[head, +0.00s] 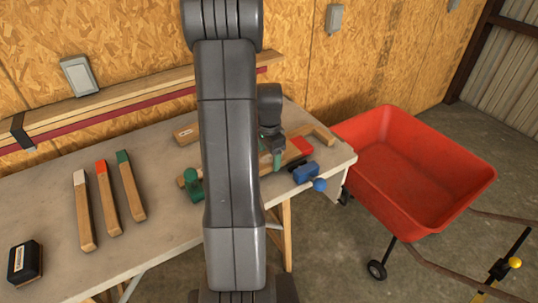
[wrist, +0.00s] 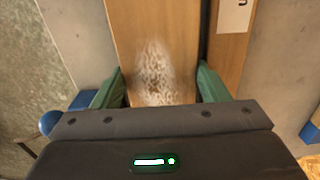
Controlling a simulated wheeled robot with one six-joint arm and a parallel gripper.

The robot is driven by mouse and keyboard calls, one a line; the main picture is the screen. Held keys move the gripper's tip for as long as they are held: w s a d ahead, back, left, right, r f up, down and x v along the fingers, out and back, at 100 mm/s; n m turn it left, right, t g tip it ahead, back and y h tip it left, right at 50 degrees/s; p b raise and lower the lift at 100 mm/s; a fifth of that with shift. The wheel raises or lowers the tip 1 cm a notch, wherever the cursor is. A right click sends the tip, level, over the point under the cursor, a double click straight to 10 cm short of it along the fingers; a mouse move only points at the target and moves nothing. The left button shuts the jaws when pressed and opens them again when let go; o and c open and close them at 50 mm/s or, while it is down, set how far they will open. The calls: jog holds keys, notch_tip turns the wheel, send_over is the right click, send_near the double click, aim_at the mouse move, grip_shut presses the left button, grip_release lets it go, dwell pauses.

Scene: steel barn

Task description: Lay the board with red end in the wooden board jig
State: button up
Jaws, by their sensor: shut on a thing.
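My gripper (wrist: 160,92) is shut on a wooden board (wrist: 140,25), with a green finger on each side of it. A pale worn patch shows on the board between the fingers. In the head view, my gripper (head: 277,158) is over the right part of the bench, and a red end (head: 302,146) shows just right of it. The wooden jig (head: 187,133) lies there, partly hidden by my arm. Its labelled rail (wrist: 233,35) runs alongside the board, with a dark gap between. I cannot tell whether the board touches the jig's bed.
Three boards with a white end (head: 83,212), a red end (head: 108,200) and a green end (head: 131,187) lie at left on the bench. A black block (head: 25,262) is at front left. A blue clamp (head: 305,172) and green clamp (head: 193,185) flank the jig. A red cart (head: 425,165) stands right.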

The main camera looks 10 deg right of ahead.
aim_at(270, 158)
jog(key=shift+f+b, duration=0.4)
jog(key=shift+f, duration=0.15)
jog(key=o, duration=1.3)
jog(key=shift+r, duration=0.1)
jog(key=shift+w+r, duration=0.2)
jog(key=shift+r, duration=0.25)
notch_tip(270, 158, up, 13)
jog(key=shift+s+f, duration=0.15)
jog(key=shift+s, duration=0.2)
